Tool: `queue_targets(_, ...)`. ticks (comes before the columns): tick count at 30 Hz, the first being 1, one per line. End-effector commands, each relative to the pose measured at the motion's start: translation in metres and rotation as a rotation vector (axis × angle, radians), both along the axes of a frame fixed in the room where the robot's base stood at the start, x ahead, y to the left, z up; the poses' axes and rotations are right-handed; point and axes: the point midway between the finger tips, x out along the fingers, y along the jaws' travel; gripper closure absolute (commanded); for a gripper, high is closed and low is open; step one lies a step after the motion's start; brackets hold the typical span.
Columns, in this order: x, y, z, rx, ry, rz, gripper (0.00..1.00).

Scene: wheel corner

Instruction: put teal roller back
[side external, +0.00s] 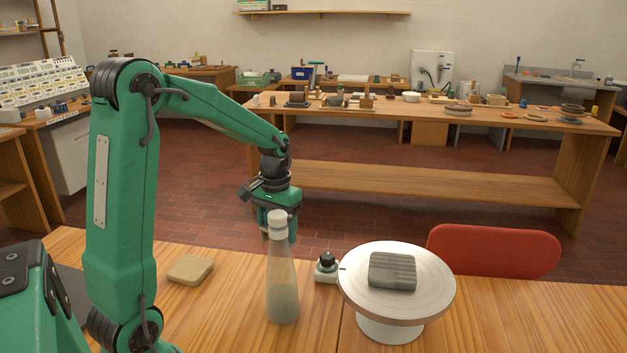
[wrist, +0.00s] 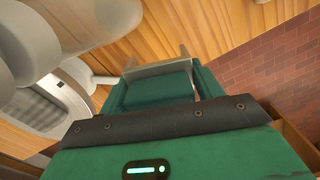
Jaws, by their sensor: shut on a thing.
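No other teal roller shows on the table.
The bottle (side external: 282,285) stands upright in front of my gripper. The turntable (side external: 432,289) carries a ridged grey block (side external: 392,271). A small device with a black knob (side external: 327,268) sits beside it. A tan sponge-like block (side external: 190,270) lies left. A red chair (side external: 493,250) stands behind the table.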

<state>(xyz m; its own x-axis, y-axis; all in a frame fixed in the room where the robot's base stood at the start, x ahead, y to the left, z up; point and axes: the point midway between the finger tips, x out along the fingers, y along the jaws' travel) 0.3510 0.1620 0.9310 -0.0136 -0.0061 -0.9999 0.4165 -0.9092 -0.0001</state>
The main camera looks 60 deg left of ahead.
Motion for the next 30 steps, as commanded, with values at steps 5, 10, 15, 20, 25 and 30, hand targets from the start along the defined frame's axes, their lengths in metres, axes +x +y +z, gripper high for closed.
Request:
queue_targets(5, -0.028, 0.039, -0.011, 0.002, -0.005, 0.123, 0.85)
queue_targets(10, -0.053, 0.067, -0.020, 0.005, -0.009, 0.223, 0.85)
queue_targets(15, -0.072, 0.084, -0.026, 0.008, -0.011, 0.289, 0.85)
queue_targets(20, -0.079, 0.091, -0.028, 0.009, -0.013, 0.316, 0.85)
queue_targets(25, -0.081, 0.092, -0.029, 0.009, -0.013, 0.320, 0.85)
queue_targets(30, -0.080, 0.092, -0.029, 0.009, -0.013, 0.319, 0.85)
